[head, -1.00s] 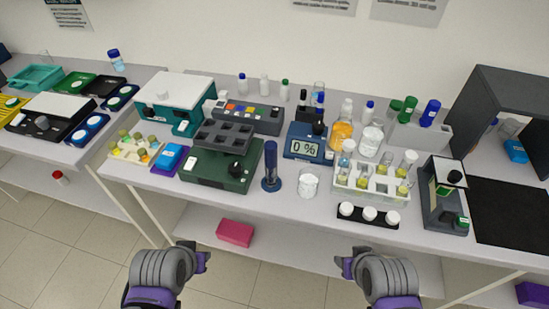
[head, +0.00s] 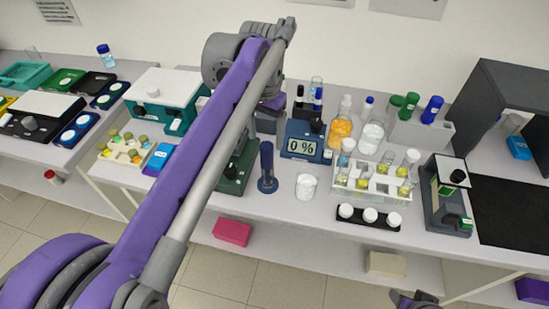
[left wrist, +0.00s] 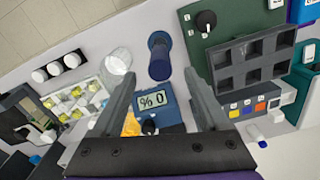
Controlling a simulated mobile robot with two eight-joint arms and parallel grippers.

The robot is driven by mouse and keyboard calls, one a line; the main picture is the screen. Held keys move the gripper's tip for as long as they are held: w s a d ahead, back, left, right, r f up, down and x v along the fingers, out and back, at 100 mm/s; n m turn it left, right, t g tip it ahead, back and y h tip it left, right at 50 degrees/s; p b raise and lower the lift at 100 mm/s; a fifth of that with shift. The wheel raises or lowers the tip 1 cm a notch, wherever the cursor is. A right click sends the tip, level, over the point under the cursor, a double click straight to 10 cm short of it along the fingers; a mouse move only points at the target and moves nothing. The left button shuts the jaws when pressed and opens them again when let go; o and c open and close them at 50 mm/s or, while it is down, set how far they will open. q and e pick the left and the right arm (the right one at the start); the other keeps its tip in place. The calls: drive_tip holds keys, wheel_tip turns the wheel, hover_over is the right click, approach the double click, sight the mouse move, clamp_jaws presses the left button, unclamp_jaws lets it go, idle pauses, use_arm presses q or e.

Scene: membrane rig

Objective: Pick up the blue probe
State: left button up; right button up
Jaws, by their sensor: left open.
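The blue probe (head: 266,160) is a dark blue upright cylinder on a round base near the front edge of the bench. It also shows in the left wrist view (left wrist: 159,58), past the fingertips and roughly between them. My left gripper (left wrist: 158,76) is open with nothing between its fingers. In the head view my left arm reaches over the bench, and its gripper (head: 273,103) is mostly hidden by the wrist, above and behind the probe. Part of my right gripper (head: 415,299) shows at the bottom edge; its jaws are unclear.
A blue meter reading 0 % (head: 303,141) stands right of the probe. A white beaker (head: 306,187) is close by on the right. The green device (head: 230,178) is on the left, partly behind my arm. A vial rack (head: 372,184) stands further right.

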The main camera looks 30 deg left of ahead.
sight(267, 155)
use_arm(q)
wheel_tip(267, 155, down, 8)
drive_tip(key=shift+r, duration=0.1)
idle(0.4)
drive_tip(key=shift+c, duration=0.3)
drive_tip(key=c, duration=1.1)
drive_tip(key=shift+r, duration=0.1)
drive_tip(key=shift+c, duration=0.2)
